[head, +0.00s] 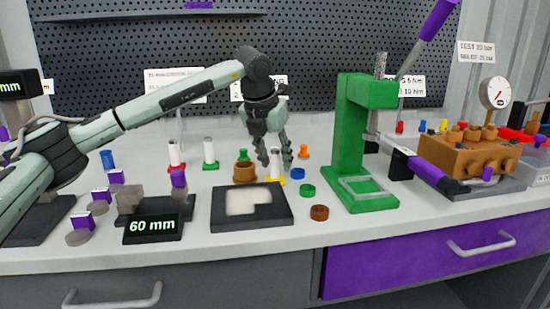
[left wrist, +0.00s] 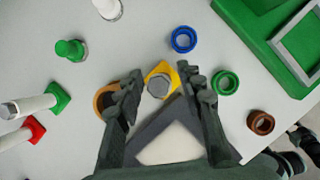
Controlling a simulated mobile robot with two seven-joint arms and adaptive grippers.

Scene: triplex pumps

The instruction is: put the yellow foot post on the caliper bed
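The yellow foot post (head: 276,166) stands upright on the bench, a pale post on a yellow foot. My left gripper (head: 274,153) is above and around it, pointing down with fingers apart. In the left wrist view the yellow foot (left wrist: 161,71) and the post's grey top lie between the fingers of the left gripper (left wrist: 160,82), with gaps visible on both sides. The caliper (head: 155,207), with grey jaws, a dark bed and a "60 mm" display, stands left of the post.
A brown ring (head: 244,172) stands close beside the post. A dark tray with a pale pad (head: 252,220) lies in front. Red-foot (head: 175,156) and green-foot (head: 210,154) posts stand to the left. Blue, green and brown rings and a green press (head: 352,140) are right.

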